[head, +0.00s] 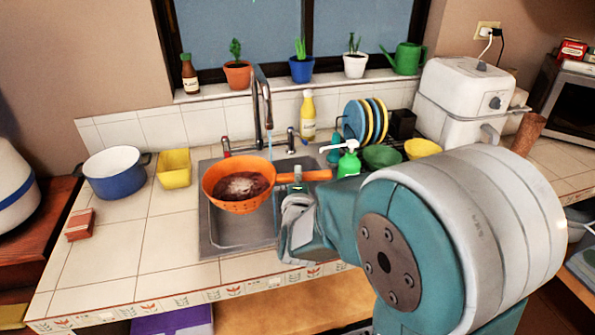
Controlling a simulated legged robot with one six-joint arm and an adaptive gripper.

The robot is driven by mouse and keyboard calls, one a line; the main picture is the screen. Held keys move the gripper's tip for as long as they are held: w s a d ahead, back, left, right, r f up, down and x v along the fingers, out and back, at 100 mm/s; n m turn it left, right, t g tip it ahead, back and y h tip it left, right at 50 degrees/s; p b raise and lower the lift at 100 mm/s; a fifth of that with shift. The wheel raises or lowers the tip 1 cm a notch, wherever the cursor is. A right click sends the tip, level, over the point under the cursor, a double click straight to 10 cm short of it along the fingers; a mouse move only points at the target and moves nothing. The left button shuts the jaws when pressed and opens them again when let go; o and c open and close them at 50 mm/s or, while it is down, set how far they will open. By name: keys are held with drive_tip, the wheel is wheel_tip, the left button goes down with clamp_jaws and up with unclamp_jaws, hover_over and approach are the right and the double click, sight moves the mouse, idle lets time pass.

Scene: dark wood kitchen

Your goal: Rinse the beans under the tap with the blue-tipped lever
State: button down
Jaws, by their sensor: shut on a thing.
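An orange colander (222,205) with dark reddish-brown beans (240,186) and a pale patch among them is held over the sink (215,235), roughly level. My gripper (298,180) is shut on the colander's orange handle, to the right of the bowl. The tall metal tap (261,95) stands behind the colander. A thin pale-blue stream of water (269,142) drops from its spout toward the colander's back right rim; whether it lands inside I cannot tell. A red-tipped lever (226,147) is left of the tap. Another lever (290,139) is on the right; its tip colour is unclear.
A green soap bottle (349,163) and bowls stand right of the handle, near a rack of plates (365,118). A yellow bottle (308,115) stands behind the sink. A yellow tub (173,168) and blue pot (113,174) are left. The front-left counter is mostly clear.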

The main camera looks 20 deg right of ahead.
drive_tip(key=w+d+f, duration=0.2)
drive_tip(key=w+d, duration=0.7)
drive_tip(key=w, duration=0.1)
drive_tip(key=shift+f, duration=0.35)
idle(0.6)
drive_tip(key=shift+d, duration=0.1)
idle(0.4)
drive_tip(key=shift+s+d, duration=0.35)
drive_tip(key=shift+w+a, duration=0.1)
drive_tip(key=shift+w+a, duration=0.3)
drive_tip(key=shift+a, duration=0.1)
drive_tip(key=shift+s+d, duration=0.1)
drive_tip(key=shift+d, duration=0.05)
idle(0.3)
